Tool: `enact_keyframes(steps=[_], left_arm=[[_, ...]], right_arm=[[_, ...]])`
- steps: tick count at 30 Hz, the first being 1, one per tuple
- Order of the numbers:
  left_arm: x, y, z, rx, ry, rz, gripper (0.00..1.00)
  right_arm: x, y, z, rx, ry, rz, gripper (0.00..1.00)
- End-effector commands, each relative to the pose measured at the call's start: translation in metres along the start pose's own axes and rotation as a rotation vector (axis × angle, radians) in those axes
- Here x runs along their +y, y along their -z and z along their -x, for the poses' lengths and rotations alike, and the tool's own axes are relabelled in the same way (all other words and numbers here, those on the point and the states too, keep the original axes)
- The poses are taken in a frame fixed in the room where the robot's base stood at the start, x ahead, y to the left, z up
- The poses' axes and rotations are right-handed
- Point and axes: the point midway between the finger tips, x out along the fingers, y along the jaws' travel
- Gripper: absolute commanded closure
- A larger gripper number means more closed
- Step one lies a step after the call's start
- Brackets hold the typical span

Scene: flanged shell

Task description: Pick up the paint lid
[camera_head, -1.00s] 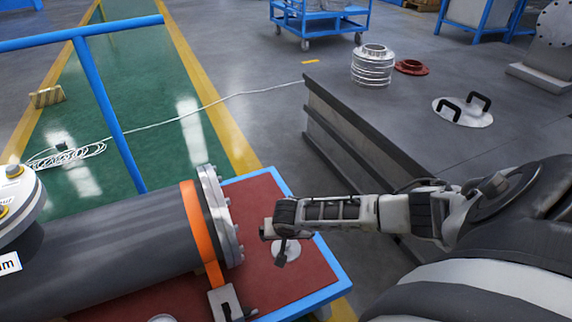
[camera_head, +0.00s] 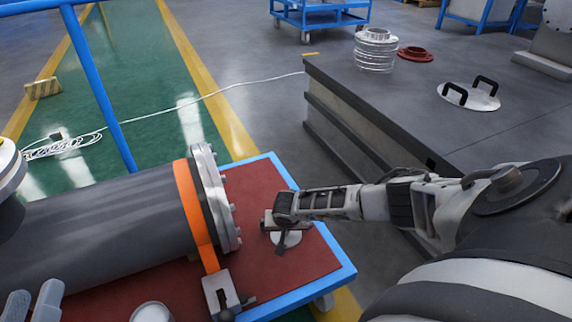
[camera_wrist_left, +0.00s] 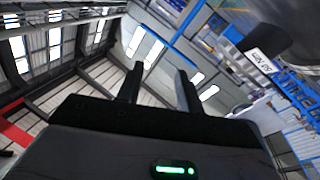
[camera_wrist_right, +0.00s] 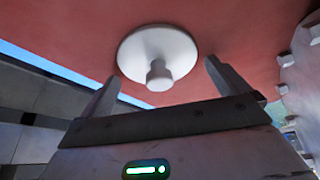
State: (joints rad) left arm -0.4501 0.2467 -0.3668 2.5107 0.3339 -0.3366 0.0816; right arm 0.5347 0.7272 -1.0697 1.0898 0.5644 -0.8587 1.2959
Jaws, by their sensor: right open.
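The paint lid (camera_head: 290,240) is a small white disc with a knob, lying on the red top of the blue-edged stand. In the right wrist view the lid (camera_wrist_right: 158,50) shows its knob pointing toward the gripper. My right gripper (camera_head: 281,230) is over the lid in the head view and partly covers it. In the right wrist view its fingers (camera_wrist_right: 162,78) are spread, with the knob seen between them and apart from both. My left gripper (camera_head: 32,300) is at the lower left of the head view. Its fingers (camera_wrist_left: 160,72) are apart with nothing between them.
A grey flanged pipe (camera_head: 110,215) with an orange band lies on the red stand (camera_head: 262,184), left of the lid. A white round object (camera_head: 152,312) is at the bottom edge. A dark table (camera_head: 440,130) stands right, bearing a handled disc (camera_head: 470,97).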

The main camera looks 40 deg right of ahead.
Motion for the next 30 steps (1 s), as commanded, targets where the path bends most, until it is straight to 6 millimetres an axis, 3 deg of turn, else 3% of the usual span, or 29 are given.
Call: enact_keyframes(steps=[4, 8, 9, 23, 26, 29, 30], left_arm=[[0.000, 0.000, 0.000, -0.001, 0.000, 0.000, 0.64], [0.000, 0.000, 0.000, -0.002, 0.001, 0.000, 0.64], [0.000, 0.000, 0.000, -0.002, 0.001, 0.000, 0.64], [0.003, -0.002, 0.001, -0.039, 0.003, 0.038, 0.64], [0.004, -0.019, 0.010, -0.132, 0.039, 0.146, 0.64], [0.005, -0.025, 0.016, -0.217, 0.070, 0.165, 0.64], [0.003, -0.025, 0.016, -0.236, 0.083, 0.123, 0.64]], right_arm=[[0.000, 0.000, 0.001, 0.000, 0.000, 0.000, 0.03], [0.000, 0.000, 0.001, -0.001, 0.000, 0.000, 0.39], [0.000, 0.000, 0.001, -0.001, 0.000, 0.000, 0.41], [0.000, 0.003, 0.008, -0.001, 0.000, 0.000, 0.41], [0.000, 0.007, 0.018, -0.002, 0.001, 0.000, 0.41], [0.000, 0.016, 0.041, -0.001, 0.002, -0.001, 0.41], [0.000, 0.009, 0.052, -0.005, 0.002, 0.004, 0.41]])
